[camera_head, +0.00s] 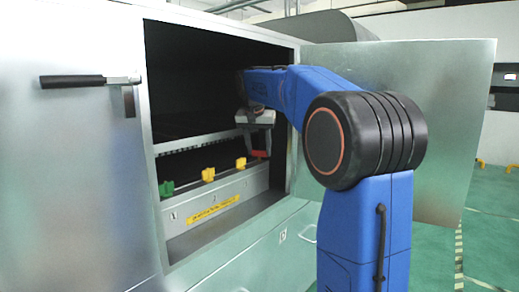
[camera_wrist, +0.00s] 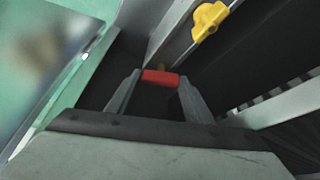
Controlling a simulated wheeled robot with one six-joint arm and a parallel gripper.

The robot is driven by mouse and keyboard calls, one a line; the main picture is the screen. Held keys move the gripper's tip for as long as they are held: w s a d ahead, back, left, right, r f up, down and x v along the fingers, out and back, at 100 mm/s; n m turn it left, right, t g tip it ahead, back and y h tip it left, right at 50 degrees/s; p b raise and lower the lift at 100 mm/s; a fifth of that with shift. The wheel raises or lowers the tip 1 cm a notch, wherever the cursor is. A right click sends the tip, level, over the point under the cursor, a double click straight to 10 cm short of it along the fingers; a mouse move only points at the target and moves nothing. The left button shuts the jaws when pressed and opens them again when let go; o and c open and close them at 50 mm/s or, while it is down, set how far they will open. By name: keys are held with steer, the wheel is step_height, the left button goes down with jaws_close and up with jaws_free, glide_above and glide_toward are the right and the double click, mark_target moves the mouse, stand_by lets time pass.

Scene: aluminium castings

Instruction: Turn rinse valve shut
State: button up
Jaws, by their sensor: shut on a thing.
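A row of valve handles sits on the panel inside the open cabinet: green (camera_head: 166,188) at left, a yellow one (camera_head: 208,175), another yellow one (camera_head: 240,163), and a red handle (camera_head: 259,154) at the right end. My gripper (camera_head: 257,150) reaches in from above at the red handle. In the wrist view the red handle (camera_wrist: 160,76) lies crosswise between my two fingertips, which are shut on it. One yellow handle (camera_wrist: 208,20) shows at the upper right of that view. I cannot tell which handle is the rinse valve.
A grey panel (camera_head: 180,228) with a yellow label carries the valves. A shelf edge (camera_head: 190,141) lies above and behind them. The cabinet door (camera_head: 455,120) stands open at right. A closed door with a black handle (camera_head: 75,81) is at left.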

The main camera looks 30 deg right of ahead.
steer(key=m, duration=0.2)
steer(key=m+g+h, duration=0.1)
steer(key=m, duration=0.2)
steer(key=shift+w+a+g, duration=0.1)
steer(key=shift+w+g, duration=0.05)
steer(key=shift+g, duration=0.15)
stand_by(0.4)
steer(key=o, duration=1)
steer(key=shift+o, duration=0.2)
steer(key=w+v, duration=0.1)
steer(key=v, duration=0.6)
steer(key=shift+s+r, duration=0.2)
steer(key=shift+s, duration=0.25)
steer(key=shift+s+a, duration=0.1)
steer(key=shift+a, duration=0.05)
